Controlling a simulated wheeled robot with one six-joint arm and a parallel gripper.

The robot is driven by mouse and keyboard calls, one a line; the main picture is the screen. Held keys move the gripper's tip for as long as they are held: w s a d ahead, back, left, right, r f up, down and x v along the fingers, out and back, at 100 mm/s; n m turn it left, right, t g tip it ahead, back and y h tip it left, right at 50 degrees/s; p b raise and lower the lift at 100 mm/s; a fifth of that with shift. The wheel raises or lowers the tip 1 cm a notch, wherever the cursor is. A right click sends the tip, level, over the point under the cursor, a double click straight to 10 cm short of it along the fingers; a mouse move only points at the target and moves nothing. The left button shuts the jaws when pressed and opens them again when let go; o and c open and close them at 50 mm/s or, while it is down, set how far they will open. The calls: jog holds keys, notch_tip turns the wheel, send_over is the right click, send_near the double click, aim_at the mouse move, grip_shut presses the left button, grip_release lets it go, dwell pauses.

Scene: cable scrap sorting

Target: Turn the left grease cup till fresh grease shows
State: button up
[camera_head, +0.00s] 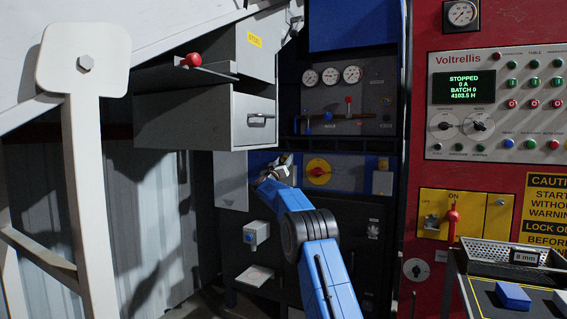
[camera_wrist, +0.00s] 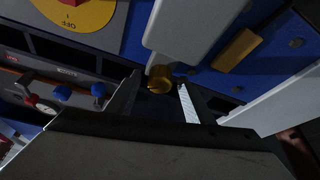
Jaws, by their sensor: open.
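A small brass-coloured round cup (camera_wrist: 159,80), which looks like a grease cup, shows in the wrist view below a grey housing (camera_wrist: 195,30). My gripper (camera_wrist: 161,94) is open, with one finger on each side of the cup; I cannot tell whether either finger touches it. In the head view my gripper (camera_head: 273,172) is at the blue panel, left of the yellow rotary switch (camera_head: 319,171), and my wrist hides most of the cup there. Whether any grease shows at the cup cannot be made out; the wrist view is dark.
A pipe with valve handles (camera_head: 340,117) runs above right. A red control cabinet (camera_head: 500,30) reading STOPPED stands at right, with a mesh tray (camera_head: 500,250) in front.

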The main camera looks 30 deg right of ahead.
jog(key=c, duration=1.1)
jog(key=shift+o, duration=0.2)
jog(key=shift+m, duration=0.3)
jog(key=m+g+h, duration=0.1)
jog(key=m, duration=0.1)
jog(key=m+g, duration=0.1)
jog(key=m, duration=0.2)
jog(key=m+g+h, duration=0.1)
jog(key=m, duration=0.1)
jog(key=shift+w+a+m+h, duration=0.2)
jog(key=shift+m+h, duration=0.1)
jog(key=shift+m, duration=0.1)
jog(key=shift+m+g+h, duration=0.25)
jog(key=shift+m+g, duration=0.7)
jog(key=shift+m, duration=0.65)
jog(key=shift+m+g+h, duration=0.25)
jog(key=shift+m+g, duration=0.7)
jog(key=shift+m, duration=0.65)
